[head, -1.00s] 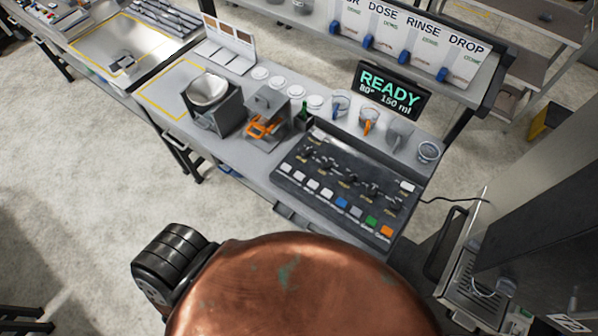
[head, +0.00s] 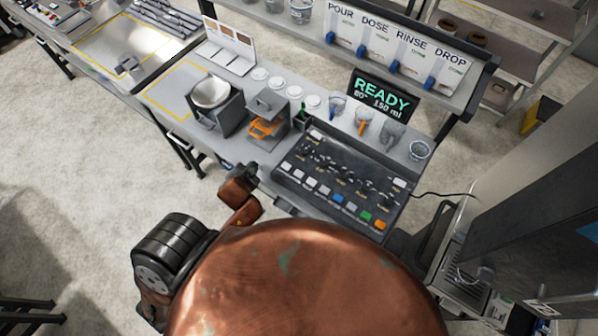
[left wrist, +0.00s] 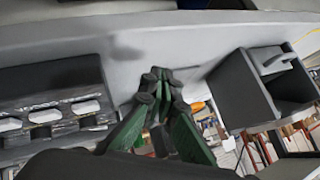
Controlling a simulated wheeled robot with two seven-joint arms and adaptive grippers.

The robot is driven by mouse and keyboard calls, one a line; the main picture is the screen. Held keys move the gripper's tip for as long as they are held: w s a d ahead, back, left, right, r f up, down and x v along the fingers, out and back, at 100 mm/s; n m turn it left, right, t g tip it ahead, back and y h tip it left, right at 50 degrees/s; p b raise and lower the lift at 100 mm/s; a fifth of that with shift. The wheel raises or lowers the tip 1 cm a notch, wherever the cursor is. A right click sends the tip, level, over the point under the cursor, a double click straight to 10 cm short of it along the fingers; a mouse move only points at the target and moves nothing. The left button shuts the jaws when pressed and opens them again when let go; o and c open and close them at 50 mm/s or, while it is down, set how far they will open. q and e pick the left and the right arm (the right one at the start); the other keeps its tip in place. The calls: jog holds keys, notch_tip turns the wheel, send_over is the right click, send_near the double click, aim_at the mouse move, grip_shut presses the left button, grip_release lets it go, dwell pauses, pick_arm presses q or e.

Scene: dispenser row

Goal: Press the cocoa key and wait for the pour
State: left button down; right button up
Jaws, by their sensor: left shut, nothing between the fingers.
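The dark key panel (head: 345,182) lies on the bench, with a front row of white, blue, grey, green (head: 365,216) and orange (head: 380,224) keys and several small knobs. The key labels are too small to read, so I cannot tell which is the cocoa key. A display (head: 382,96) behind it reads READY, 80°, 150 ml. My left gripper (head: 248,172) is at the bench's front edge, left of the panel and apart from it. In the left wrist view its green fingers (left wrist: 160,85) are shut and empty, with the panel's white keys (left wrist: 85,107) to their left. My right gripper is not in view.
Left of the panel stand a grey machine with an orange part (head: 262,129) and a grey box holding a bowl (head: 211,92). Cups (head: 363,121) line the bench behind the panel. A POUR, DOSE, RINSE, DROP dispenser row (head: 394,47) hangs above. Open floor lies in front.

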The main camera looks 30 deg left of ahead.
pick_arm(q)
jog(key=w+r+m+t, duration=0.2)
jog(key=w+r, duration=0.2)
jog(key=r, duration=0.3)
jog(key=w+r+m+t, duration=0.2)
jog(key=w+r+t, duration=0.15)
jog(key=r, duration=0.35)
jog(key=w+d+r+m+t+h, duration=0.1)
jog(key=w+d+r+m+t, duration=0.1)
jog(key=r+m, duration=0.15)
jog(key=w+d+r+m+t+h+p, duration=0.1)
jog(key=w+d+r+m+h, duration=0.15)
jog(key=r, duration=0.25)
jog(key=w+d+r+m+t+h, duration=0.1)
jog(key=d+r+m+t, duration=0.1)
jog(key=d+r+m, duration=0.15)
jog(key=s+d+f+m+g+h, duration=0.15)
jog(key=d+m+g+h, duration=0.45)
jog(key=d+m+h, duration=0.6)
jog(key=s+a+f+m+g+y, duration=0.2)
jog(key=f+m+g, duration=0.1)
jog(key=f, duration=0.3)
jog(key=s+a+f+m+g+y, duration=0.3)
jog(key=f+m+g, duration=0.1)
jog(key=f+m, duration=0.2)
jog(key=shift+f, duration=0.6)
jog(key=shift+a, duration=0.1)
